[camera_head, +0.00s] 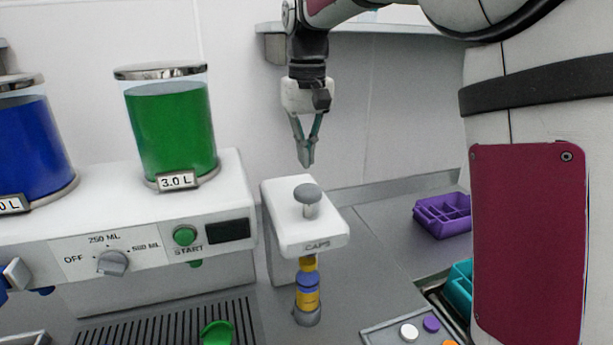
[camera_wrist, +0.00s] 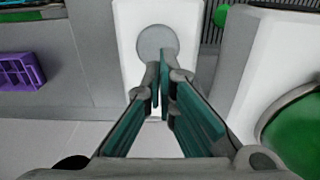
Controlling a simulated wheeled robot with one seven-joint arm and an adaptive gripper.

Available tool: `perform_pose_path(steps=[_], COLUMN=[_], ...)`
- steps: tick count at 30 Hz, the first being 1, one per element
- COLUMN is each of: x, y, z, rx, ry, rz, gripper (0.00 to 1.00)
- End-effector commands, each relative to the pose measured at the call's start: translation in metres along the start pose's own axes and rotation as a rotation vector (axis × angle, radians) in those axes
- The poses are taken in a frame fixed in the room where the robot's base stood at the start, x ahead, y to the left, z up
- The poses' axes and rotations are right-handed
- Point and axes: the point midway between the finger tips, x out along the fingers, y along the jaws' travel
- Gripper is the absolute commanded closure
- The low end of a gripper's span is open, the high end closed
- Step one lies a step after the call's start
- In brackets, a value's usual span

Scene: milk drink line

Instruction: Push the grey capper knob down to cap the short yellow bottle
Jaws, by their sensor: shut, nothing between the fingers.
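The grey capper knob (camera_head: 308,194) stands raised on its stem on top of the white capper (camera_head: 290,231) marked CAPS. The short yellow bottle (camera_head: 307,299) with a blue band stands upright under the capper head, its top partly hidden by it. My gripper (camera_head: 307,163) is shut and empty, pointing down above the knob and apart from it in the head view. In the wrist view the closed fingertips (camera_wrist: 163,66) overlap the lower edge of the round knob (camera_wrist: 157,41); the gap between them cannot be judged there.
A dispenser with a green tank (camera_head: 171,130) and a blue tank (camera_head: 34,145) stands to the left, with a START button (camera_head: 185,236). A purple bin (camera_head: 442,215), a teal bin (camera_head: 460,286) and a tray of caps (camera_head: 408,333) are at right. A green cup (camera_head: 217,333) is at front.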

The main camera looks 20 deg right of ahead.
Motion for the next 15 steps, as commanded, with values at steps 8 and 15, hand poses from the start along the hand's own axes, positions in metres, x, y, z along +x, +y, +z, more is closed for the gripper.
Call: perform_pose_path(steps=[8, 15], x=[-0.030, -0.032], y=[0.000, 0.000], z=[0.000, 0.001], rx=[0.000, 0.000], ry=[0.007, 0.007], rz=[-0.001, -0.001], gripper=[1.00, 1.00])
